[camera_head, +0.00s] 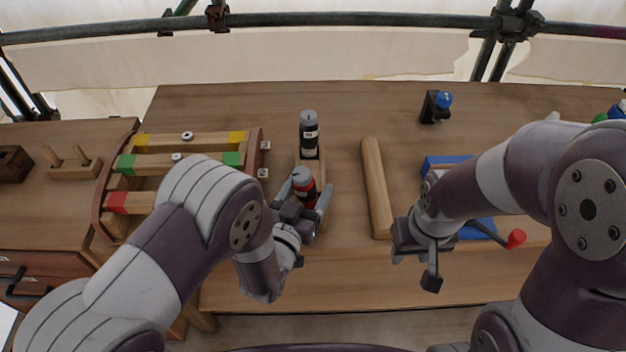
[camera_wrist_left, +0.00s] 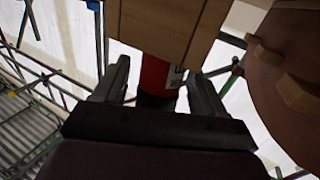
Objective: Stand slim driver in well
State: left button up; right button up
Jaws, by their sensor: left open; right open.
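A red cylinder with a grey cap and a label (camera_head: 304,184) stands at the near part of a wooden block (camera_head: 328,208). A black cylinder with a grey cap (camera_head: 309,135) stands upright at the block's far end. I cannot tell which is the slim driver, and the wells are mostly hidden. My left gripper (camera_head: 308,198) is open, with its fingers on either side of the red cylinder. In the left wrist view the red body (camera_wrist_left: 158,76) shows between the two fingers, with gaps beside it. My right gripper (camera_head: 420,268) is open and empty near the table's front edge.
A wooden rack with coloured bars (camera_head: 185,161) stands left of the block. A wooden rod (camera_head: 376,187) lies to the right. A blue object (camera_head: 447,161) and red-ended handle (camera_head: 515,238) are by my right arm. A black stand with blue top (camera_head: 434,107) is farther back.

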aim_at(307, 169)
pick_arm(q)
jog(key=shift+s+a+r, duration=0.1)
jog(key=shift+s, duration=0.2)
jog(key=c, duration=0.3)
jog(key=shift+w, duration=0.15)
grip_shut()
pick_arm(e)
jog(key=shift+s, duration=0.15)
pick_arm(q)
notch_tip(307, 169, up, 9)
jog(key=shift+r+p, duration=0.2)
jog(key=shift+p, duration=0.65)
jog(key=shift+r+p, duration=0.35)
jog(key=shift+w+d+g+p, duration=0.2)
jog(key=shift+g+p, duration=0.2)
jog(key=shift+p, duration=0.1)
jog(key=shift+w+d+f+m+g+p, duration=0.15)
jog(key=shift+f+m+g+p, duration=0.15)
jog(key=shift+m+g+p, duration=0.25)
jog(key=shift+f, duration=0.3)
pick_arm(e)
notch_tip(307, 169, up, 5)
jog(key=shift+f, duration=0.15)
